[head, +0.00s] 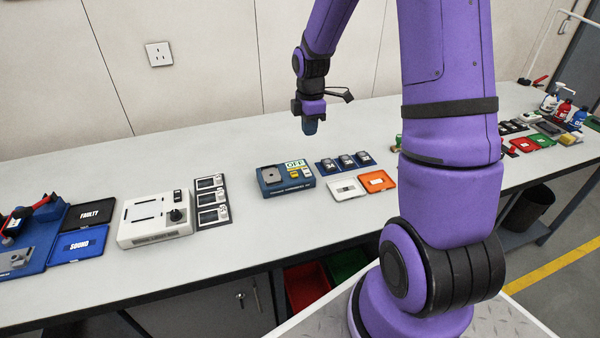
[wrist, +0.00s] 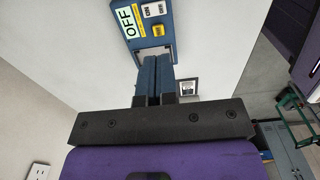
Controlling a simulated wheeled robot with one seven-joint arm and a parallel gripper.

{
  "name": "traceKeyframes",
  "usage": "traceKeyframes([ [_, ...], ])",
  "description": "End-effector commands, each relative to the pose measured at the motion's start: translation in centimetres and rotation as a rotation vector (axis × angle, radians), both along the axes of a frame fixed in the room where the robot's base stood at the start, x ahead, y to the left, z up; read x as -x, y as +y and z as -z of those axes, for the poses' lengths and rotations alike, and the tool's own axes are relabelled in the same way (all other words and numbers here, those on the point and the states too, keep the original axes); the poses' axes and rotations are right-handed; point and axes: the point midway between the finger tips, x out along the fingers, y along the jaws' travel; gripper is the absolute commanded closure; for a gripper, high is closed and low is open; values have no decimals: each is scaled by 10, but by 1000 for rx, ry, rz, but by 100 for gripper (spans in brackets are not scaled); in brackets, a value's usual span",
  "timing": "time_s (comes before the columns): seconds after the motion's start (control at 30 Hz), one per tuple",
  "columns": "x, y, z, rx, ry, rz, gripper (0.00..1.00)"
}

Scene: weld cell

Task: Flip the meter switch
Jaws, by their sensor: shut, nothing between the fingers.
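A blue box (head: 287,187) stands on the bench in the middle of the head view. It has a grey square plate, a green-edged OFF sign (head: 295,163), and small yellow and white parts on its top. In the wrist view the box (wrist: 138,42) is at the top edge, with its OFF sign (wrist: 126,20), a yellow part (wrist: 158,29) and white parts beside it; the rest is cut off or hidden by my fingers. My gripper (head: 310,128) is shut and empty, raised above the bench near the box. Its blue fingers show together in the wrist view (wrist: 155,72).
A white device with a dark knob (head: 155,217) and a dark rack of small units (head: 212,200) stand left of the box. Right of it are small dark units (head: 345,162), a white tray (head: 347,189) and an orange tray (head: 377,181). Bare bench lies behind the box.

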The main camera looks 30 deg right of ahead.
Motion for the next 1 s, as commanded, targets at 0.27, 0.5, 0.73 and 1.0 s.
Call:
traceKeyframes([
  [0.27, 0, -1, 0, 0, 0, 2, 100],
  [0.5, 0, 0, 14, -1, 2, 2, 100],
  [0.73, 0, 0, 54, -1, 4, 1, 100],
  [1.0, 1, 0, 103, -1, 4, 0, 100],
])
